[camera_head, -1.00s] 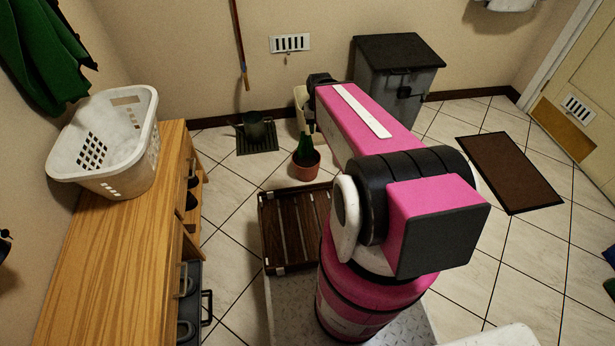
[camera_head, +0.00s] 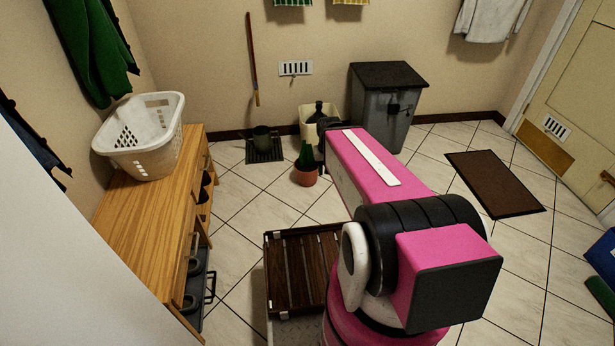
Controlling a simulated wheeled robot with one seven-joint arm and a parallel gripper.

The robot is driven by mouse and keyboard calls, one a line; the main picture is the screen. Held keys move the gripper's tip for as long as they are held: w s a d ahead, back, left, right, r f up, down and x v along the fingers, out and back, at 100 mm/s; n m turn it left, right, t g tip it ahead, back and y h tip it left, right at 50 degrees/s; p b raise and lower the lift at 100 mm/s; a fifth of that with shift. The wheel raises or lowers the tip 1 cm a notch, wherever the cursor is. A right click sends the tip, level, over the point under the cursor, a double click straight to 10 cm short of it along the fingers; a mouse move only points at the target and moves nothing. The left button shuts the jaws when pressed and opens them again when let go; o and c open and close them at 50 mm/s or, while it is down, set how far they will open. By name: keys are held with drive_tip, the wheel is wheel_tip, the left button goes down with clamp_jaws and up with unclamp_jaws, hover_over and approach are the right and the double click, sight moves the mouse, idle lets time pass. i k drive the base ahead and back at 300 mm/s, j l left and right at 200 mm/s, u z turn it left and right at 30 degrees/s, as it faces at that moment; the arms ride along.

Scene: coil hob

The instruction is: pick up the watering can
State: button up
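The likely watering can is a small dark green vessel (camera_head: 262,136) on the floor near the back wall, on a dark ribbed mat (camera_head: 265,154). It appears upright; its spout and handle are hard to make out at this size. My pink arm reaches forward in the middle of the picture. The dark end of my gripper (camera_head: 325,127) shows at the arm's far end, right of the can and apart from it. The fingers are mostly hidden behind the arm, so their opening cannot be seen.
A potted plant (camera_head: 306,172) stands right of the can. A cream bin (camera_head: 309,112) holding dark items is behind it. A grey lidded bin (camera_head: 384,118) stands further right. A wooden cabinet (camera_head: 140,215) with a white basket (camera_head: 146,158) lines the left. Tiled floor before the can is clear.

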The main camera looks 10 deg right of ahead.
sight(263, 145)
drive_tip(key=i+l, duration=0.15)
drive_tip(key=i, duration=1.4)
